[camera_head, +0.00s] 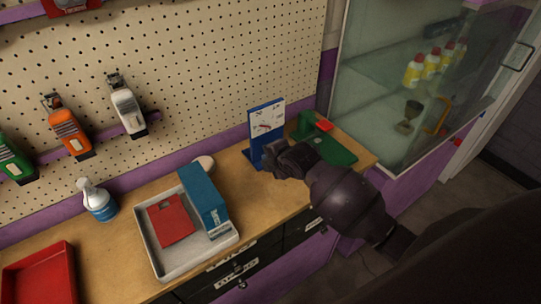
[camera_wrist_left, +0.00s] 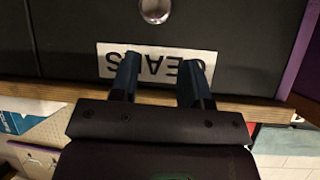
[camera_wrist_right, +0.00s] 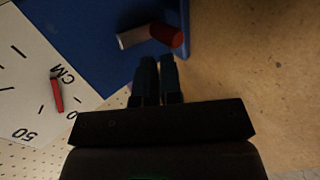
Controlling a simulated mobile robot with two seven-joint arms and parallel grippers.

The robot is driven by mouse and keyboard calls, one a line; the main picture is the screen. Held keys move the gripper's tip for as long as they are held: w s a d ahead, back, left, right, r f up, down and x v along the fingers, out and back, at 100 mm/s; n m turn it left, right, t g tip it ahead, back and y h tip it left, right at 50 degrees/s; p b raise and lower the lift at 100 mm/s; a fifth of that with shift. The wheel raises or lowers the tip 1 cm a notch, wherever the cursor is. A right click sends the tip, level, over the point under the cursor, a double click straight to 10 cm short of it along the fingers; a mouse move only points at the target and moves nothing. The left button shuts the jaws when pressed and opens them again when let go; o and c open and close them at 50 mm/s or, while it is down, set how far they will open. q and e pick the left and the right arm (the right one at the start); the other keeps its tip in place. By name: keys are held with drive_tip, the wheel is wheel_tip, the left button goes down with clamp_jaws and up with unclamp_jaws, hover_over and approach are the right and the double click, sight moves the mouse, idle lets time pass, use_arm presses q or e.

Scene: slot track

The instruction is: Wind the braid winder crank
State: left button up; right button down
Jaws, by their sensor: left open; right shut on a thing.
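The braid winder (camera_head: 254,133) is an upright blue stand on the workbench. Its white dial (camera_head: 266,119) carries a red pointer. In the right wrist view, the blue panel (camera_wrist_right: 115,20) and the dial (camera_wrist_right: 25,80) show at close range. The crank (camera_wrist_right: 131,38) has a grey part and a round red knob (camera_wrist_right: 166,36). My right gripper (camera_wrist_right: 156,58) is shut at the crank, fingertips at the red knob; the gripped part is mostly hidden. It also shows in the head view (camera_head: 268,153). My left gripper (camera_wrist_left: 160,65) is open and empty before a labelled drawer.
A green base (camera_head: 336,153) with a red block stands right of the winder. A grey tray (camera_head: 150,252) holds a blue box (camera_head: 204,200) and a red piece. A glass cabinet (camera_head: 400,100) stands at right.

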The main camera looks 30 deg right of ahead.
drive_tip(key=shift+a+f, duration=0.25)
drive_tip(key=shift+f, duration=0.05)
drive_tip(key=shift+x, duration=0.9)
drive_tip(key=shift+w+d, duration=0.15)
drive_tip(key=shift+s+d, duration=0.4)
drive_tip(key=shift+w+f, duration=0.1)
drive_tip(key=shift+f, duration=0.05)
drive_tip(key=shift+d, duration=0.2)
drive_tip(key=shift+d+f, duration=0.2)
drive_tip(key=shift+d, duration=0.25)
drive_tip(key=shift+d, duration=0.15)
